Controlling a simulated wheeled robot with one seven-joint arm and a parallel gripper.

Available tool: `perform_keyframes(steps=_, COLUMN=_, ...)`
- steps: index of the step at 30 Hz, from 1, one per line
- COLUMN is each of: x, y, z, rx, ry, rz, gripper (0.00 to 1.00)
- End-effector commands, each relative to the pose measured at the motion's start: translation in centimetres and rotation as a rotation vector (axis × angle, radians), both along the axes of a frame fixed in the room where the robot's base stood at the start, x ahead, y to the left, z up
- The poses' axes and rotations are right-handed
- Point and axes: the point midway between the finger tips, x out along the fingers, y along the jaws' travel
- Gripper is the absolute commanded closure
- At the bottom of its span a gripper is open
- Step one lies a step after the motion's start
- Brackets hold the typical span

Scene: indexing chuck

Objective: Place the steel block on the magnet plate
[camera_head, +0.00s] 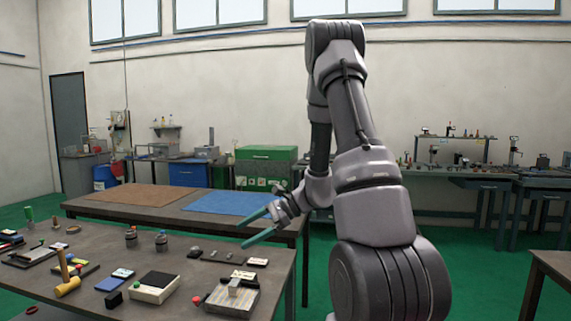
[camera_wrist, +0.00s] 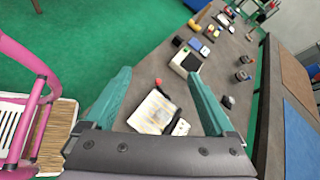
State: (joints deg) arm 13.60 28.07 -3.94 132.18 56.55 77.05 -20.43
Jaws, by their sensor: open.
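The magnet plate (camera_head: 229,306) looks to be the light, striped plate with a red-knobbed lever at the front right of the near table. It also shows between my fingers in the wrist view (camera_wrist: 146,107). A small grey block (camera_head: 234,287), seemingly the steel block, appears to stand on that plate; in the wrist view it is pale and hard to separate from the plate. My gripper (camera_head: 243,232) is above the table's right side, higher than the plate and apart from it. Its two teal fingers are spread with nothing between them, as the wrist view (camera_wrist: 159,73) shows.
A white box with a dark top (camera_head: 154,287) sits left of the plate. A yellow-headed mallet (camera_head: 68,287), two dark bottles (camera_head: 131,238) and several small parts are on the near table. A second table with a blue mat (camera_head: 228,202) is behind. A pink-framed chair (camera_wrist: 36,95) is beside the table.

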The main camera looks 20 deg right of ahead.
Motion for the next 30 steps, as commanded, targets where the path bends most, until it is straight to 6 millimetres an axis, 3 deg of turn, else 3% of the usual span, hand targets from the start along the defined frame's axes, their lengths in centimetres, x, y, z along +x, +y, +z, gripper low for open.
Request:
perform_keyframes(steps=1, x=-1.1, y=0.7, z=2.4, rx=-0.049, ry=-0.050, rz=0.063, gripper=0.10)
perform_keyframes(steps=3, x=-2.8, y=1.3, z=4.9, rx=-0.125, ry=-0.109, rz=0.150, gripper=0.10)
perform_keyframes(steps=12, x=-10.4, y=1.4, z=13.1, rx=-0.509, ry=-0.394, rz=0.444, gripper=0.10)
perform_keyframes(steps=21, x=-16.5, y=-1.3, z=19.6, rx=-0.943, ry=-0.716, rz=0.593, gripper=0.10)
perform_keyframes(steps=30, x=-19.2, y=-3.2, z=22.9, rx=-1.181, ry=-0.889, rz=0.610, gripper=0.10)
